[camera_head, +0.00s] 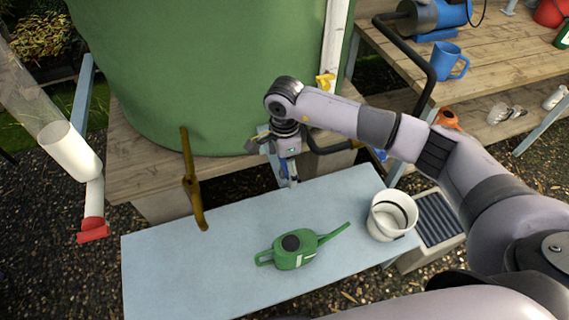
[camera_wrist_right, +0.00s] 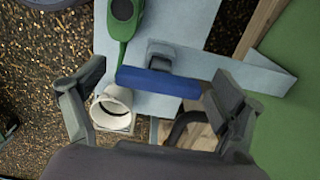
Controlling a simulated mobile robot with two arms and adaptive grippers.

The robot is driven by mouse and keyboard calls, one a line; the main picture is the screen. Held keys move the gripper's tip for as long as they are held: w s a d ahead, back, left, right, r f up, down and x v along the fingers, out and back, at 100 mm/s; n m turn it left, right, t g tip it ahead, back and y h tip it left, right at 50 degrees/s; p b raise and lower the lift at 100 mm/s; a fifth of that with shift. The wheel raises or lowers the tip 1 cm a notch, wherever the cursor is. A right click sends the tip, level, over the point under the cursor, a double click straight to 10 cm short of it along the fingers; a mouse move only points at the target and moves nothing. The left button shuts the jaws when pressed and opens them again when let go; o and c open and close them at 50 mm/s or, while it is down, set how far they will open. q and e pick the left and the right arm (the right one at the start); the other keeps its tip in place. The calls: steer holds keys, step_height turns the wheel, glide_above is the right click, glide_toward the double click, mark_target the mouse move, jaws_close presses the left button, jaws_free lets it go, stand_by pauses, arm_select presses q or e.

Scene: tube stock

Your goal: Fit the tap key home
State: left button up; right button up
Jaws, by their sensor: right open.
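The blue bar (camera_wrist_right: 158,82), which looks like the tap key, lies across the right wrist view between my right gripper's fingers, with a grey block-like piece (camera_wrist_right: 172,57) beside it. In the head view the blue piece (camera_head: 284,167) shows just under the right gripper (camera_head: 278,152), at the back edge of the pale blue bench, partly hidden by the gripper. My right gripper is open and points down in front of the green tank (camera_head: 210,70). I cannot tell whether a finger touches the bar, or how it sits. My left gripper is not in view.
A green watering can (camera_head: 296,250) and a white pot (camera_head: 391,214) stand on the pale blue bench (camera_head: 180,270). A brown bent pipe (camera_head: 192,185) rises at its back left. A wooden table (camera_head: 490,60) with a blue mug (camera_head: 447,61) is at the upper right.

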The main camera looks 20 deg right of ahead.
step_height(320, 180, up, 12)
stand_by(0.6)
stand_by(0.5)
